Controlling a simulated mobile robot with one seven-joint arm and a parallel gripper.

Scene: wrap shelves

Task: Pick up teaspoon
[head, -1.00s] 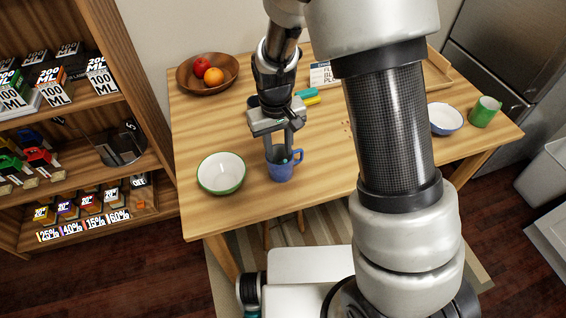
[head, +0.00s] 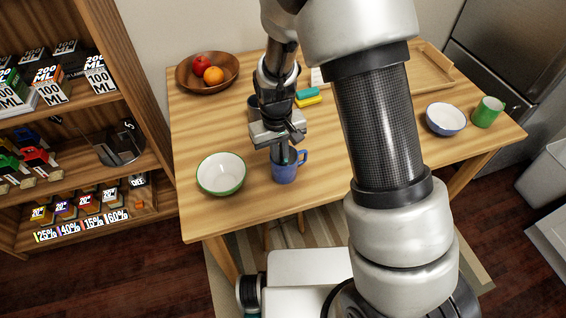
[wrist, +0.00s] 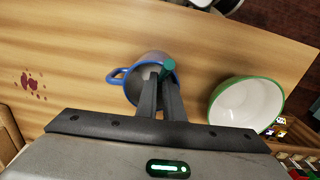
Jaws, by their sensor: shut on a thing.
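The teaspoon shows only as a teal handle (wrist: 168,66) standing out of a blue mug; the rest of it is hidden in the mug and behind the fingers. The blue mug (head: 285,174) stands upright near the front edge of the wooden table, its handle to the right in the head view; it also shows in the wrist view (wrist: 131,90). My gripper (wrist: 160,80) points down at the mug's mouth, its fingers close together on the teal handle. In the head view my gripper (head: 280,158) covers part of the mug's opening.
A green-rimmed bowl (head: 221,188) stands just left of the mug. A wooden fruit bowl (head: 186,79) is at the back left, with teal and yellow sponges (head: 308,97) behind the gripper. A blue-rimmed bowl (head: 445,120) and green mug (head: 488,112) stand at the right.

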